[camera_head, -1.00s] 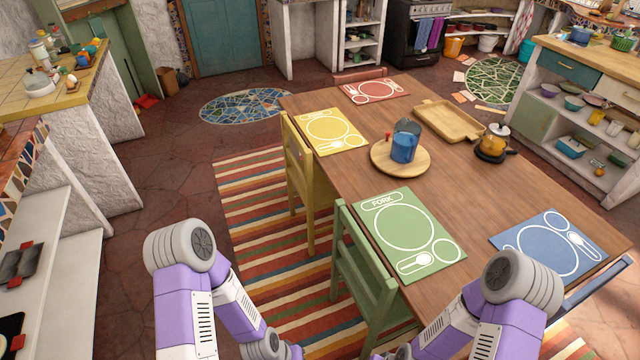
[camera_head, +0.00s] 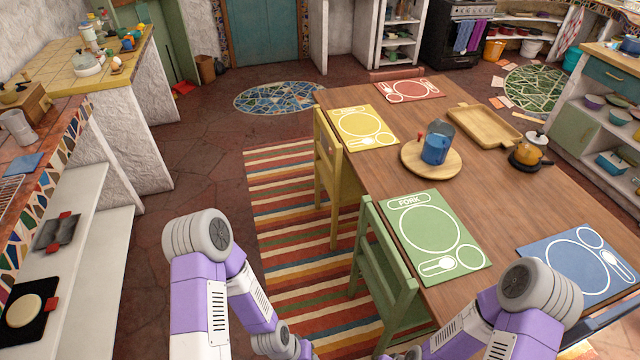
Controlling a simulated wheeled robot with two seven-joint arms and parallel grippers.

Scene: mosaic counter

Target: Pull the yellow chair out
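The yellow chair (camera_head: 328,165) stands upright at the left side of the wooden table (camera_head: 400,174), beside the yellow placemat (camera_head: 366,128). Its back faces left, and its seat is partly under the table. The green chair (camera_head: 375,262) stands nearer to me on the same side, beside the green placemat. My two purple and grey arms come in at the bottom of the view. Both grippers are out of view, below the bottom edge. Nothing of mine touches the yellow chair.
A striped rug (camera_head: 290,200) lies left of the chairs, with open floor (camera_head: 205,165) beyond it. The green chair stands between my arms and the yellow chair. A white shelf unit (camera_head: 95,235) and a tiled counter (camera_head: 95,70) line the left side.

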